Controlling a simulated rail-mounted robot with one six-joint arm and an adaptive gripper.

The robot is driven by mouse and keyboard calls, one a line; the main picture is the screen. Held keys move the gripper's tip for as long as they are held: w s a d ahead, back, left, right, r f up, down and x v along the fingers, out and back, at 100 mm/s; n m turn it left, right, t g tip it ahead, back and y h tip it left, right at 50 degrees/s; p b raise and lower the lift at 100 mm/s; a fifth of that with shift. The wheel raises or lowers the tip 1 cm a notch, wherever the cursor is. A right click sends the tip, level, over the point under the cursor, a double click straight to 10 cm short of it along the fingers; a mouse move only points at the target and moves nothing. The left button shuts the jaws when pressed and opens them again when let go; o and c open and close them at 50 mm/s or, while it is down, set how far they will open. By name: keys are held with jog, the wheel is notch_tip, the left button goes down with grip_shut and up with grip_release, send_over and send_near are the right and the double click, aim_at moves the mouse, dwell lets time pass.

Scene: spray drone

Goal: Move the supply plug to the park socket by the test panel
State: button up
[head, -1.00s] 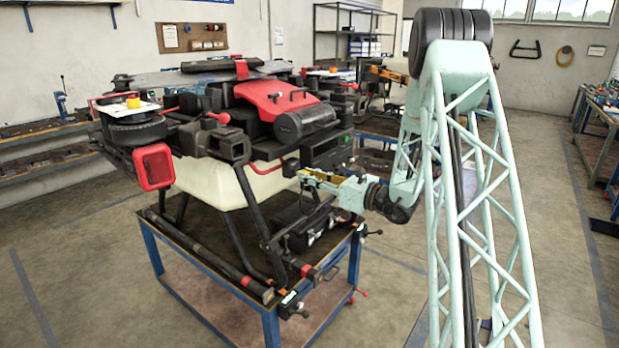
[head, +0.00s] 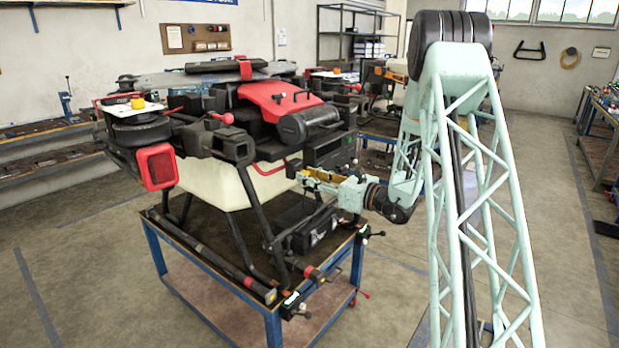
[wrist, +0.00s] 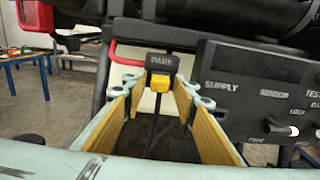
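The yellow supply plug (wrist: 160,82) sits at the black park socket (wrist: 162,63), right under its PARK label in the wrist view. A black cable hangs below it. My gripper (wrist: 157,90) is open, with one yellow-padded finger on each side of the plug and a gap to it on both sides. Whether the plug lies between the fingertips or just beyond them, I cannot tell. The dark test panel (wrist: 258,90), marked SUPPLY, SENSOR and LOCK, stands to the right. In the head view my gripper (head: 304,177) is in front of the drone, below the panel (head: 328,150); the plug is not distinguishable there.
The spray drone (head: 230,125) stands on a blue-framed cart (head: 271,325). Its black landing legs (head: 262,220) and a red bar (wrist: 110,42) are close to my gripper. Open floor lies right of the cart. Benches stand along the walls.

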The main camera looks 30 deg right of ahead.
jog(key=shift+o, duration=0.6)
jog(key=shift+s+d, duration=0.1)
jog(key=shift+s, duration=0.1)
jog(key=v, duration=1.1)
jog(key=shift+s+d, duration=0.15)
jog(key=shift+s, duration=0.1)
dwell(0.9)
